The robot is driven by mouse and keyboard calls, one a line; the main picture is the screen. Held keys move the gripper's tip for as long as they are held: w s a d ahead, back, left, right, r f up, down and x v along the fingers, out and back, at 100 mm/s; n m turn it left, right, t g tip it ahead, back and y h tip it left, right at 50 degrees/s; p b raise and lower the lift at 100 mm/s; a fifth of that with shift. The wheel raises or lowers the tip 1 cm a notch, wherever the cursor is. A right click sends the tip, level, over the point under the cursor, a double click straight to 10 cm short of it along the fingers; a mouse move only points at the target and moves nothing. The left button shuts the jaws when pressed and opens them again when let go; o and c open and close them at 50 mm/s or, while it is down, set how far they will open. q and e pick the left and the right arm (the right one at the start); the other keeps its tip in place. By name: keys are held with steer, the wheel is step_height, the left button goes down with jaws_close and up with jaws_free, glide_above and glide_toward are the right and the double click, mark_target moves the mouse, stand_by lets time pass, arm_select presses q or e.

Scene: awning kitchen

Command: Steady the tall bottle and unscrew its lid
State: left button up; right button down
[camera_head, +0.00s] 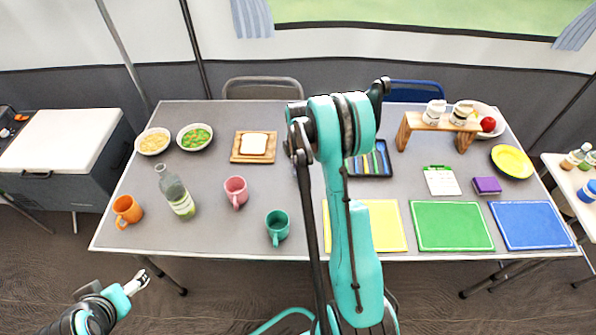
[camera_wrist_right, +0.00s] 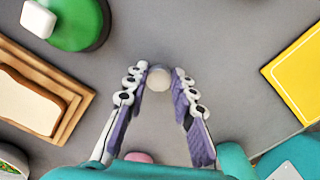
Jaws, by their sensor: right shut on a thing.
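The tall bottle (camera_head: 176,191), clear grey with a green and white label, stands on the left part of the table in the head view. No gripper is touching it. My right gripper (camera_wrist_right: 159,84) is shut on a small round pale thing (camera_wrist_right: 159,79) held between its fingertips; it looks like a lid, but I cannot tell for sure. In the head view my right arm hides that thing. My left gripper (camera_head: 138,283) is below the table's front left edge, well away from the bottle; its finger gap is too small to read.
An orange mug (camera_head: 127,210), a pink mug (camera_head: 236,191) and a teal mug (camera_head: 278,226) stand near the bottle. Two bowls of food and bread on a board (camera_head: 238,158) are behind. Yellow, green and blue boards lie at the front right. The table around the bottle is fairly clear.

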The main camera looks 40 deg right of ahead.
arm_select(q)
steer(key=shift+f, duration=0.3)
arm_select(e)
steer(key=shift+f, duration=0.55)
steer(key=shift+f, duration=0.2)
steer(key=c, duration=1.3)
jaws_free()
arm_select(q)
steer(key=shift+f, duration=0.15)
arm_select(e)
steer(key=shift+r, duration=0.1)
